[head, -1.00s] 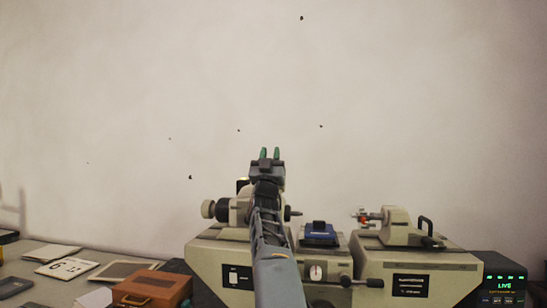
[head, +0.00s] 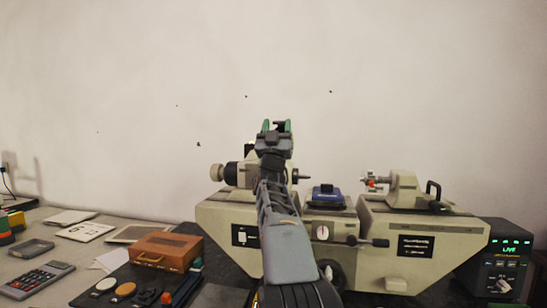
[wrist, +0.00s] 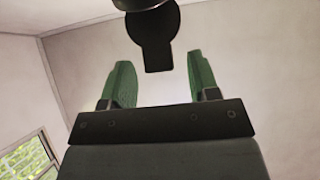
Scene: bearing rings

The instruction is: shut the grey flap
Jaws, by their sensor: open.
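I cannot make out a grey flap in either view. My gripper (head: 277,127) is raised in front of the pale wall, above the beige bench machine (head: 375,255), and my arm hides part of the machine's left half. The wrist view shows my gripper (wrist: 161,78) with its two green fingers well apart and nothing held between them. A dark rounded piece hangs into the top of that view; I cannot tell what it is.
The machine carries a blue block (head: 325,200) at its middle. A black display box (head: 508,278) stands at its right. An orange-brown case (head: 166,250), a calculator (head: 37,279), cards and small discs lie on the bench at left.

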